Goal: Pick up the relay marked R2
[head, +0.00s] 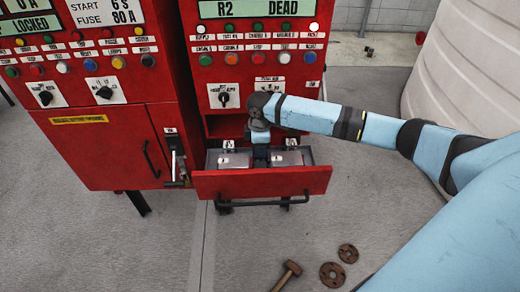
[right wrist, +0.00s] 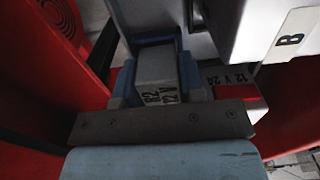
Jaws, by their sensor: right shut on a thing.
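The relay marked R2 (right wrist: 157,70) is a small grey block in the right wrist view, with "R2 12 V" on its near face. My right gripper (right wrist: 157,88) is shut on it, with a blue finger at each side. In the head view my right gripper (head: 261,153) points down into the open red drawer (head: 262,182), between two grey boxes, and hides the relay there. I cannot tell whether the relay is seated or lifted. My left gripper is not in view.
The grey boxes (head: 229,160) and (head: 287,158) flank the gripper closely; a box marked B (right wrist: 285,38) shows in the wrist view. The red cabinet (head: 262,60) rises behind, its display reading "R2 DEAD". A hammer (head: 290,270) and round flanges (head: 332,274) lie on the floor.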

